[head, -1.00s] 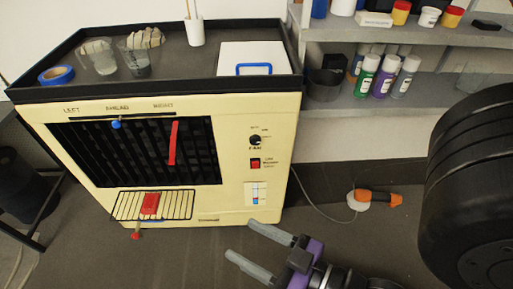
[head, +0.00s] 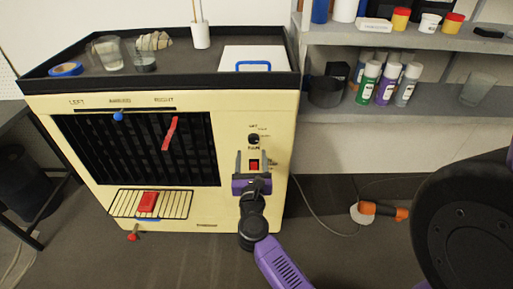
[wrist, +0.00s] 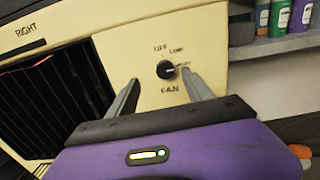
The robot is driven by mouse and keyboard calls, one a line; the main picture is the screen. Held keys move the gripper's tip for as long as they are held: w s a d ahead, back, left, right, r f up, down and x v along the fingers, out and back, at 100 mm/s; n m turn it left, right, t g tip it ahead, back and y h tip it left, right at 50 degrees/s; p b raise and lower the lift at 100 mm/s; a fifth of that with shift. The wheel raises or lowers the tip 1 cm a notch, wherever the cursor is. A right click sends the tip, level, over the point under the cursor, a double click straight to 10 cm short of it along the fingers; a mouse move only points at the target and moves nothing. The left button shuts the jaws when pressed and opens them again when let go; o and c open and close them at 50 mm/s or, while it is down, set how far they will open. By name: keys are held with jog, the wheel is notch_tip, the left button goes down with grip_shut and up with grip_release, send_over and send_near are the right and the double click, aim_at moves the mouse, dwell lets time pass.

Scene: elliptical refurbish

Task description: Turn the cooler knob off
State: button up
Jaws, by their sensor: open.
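The cooler (head: 235,205) is a cream box with a dark slatted grille. Its round black fan knob (head: 253,139) is on the front panel, above a red switch (head: 254,164). In the wrist view the knob (wrist: 166,69) has "FAN" below it and small setting labels above and to its right. A light mark on the knob seems to face right, but it is small. My gripper (head: 251,156) is open and empty in front of the panel, just below the knob. In the wrist view its fingertips (wrist: 159,77) appear either side of the knob; contact cannot be told.
A black tray (head: 160,82) on top holds cups, blue tape and a white box. Shelves (head: 420,118) with bottles stand at right. A wire rack (head: 180,204) with a red block juts from the cooler's lower front. A cable and orange-handled tool (head: 382,210) lie on the floor.

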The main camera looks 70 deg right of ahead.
aim_at(254, 140)
jog(key=d+m, duration=0.1)
jog(key=d, duration=0.1)
jog(key=w+d, duration=0.1)
jog(key=d, duration=0.2)
jog(key=w+d+m, duration=0.1)
jog(key=d, duration=0.1)
jog(key=shift+w+d+f+m+g+p, duration=0.2)
jog(key=shift+d+f+m+g+p, duration=0.1)
jog(key=shift+f+p, duration=0.1)
jog(key=shift+a, duration=0.1)
grip_shut()
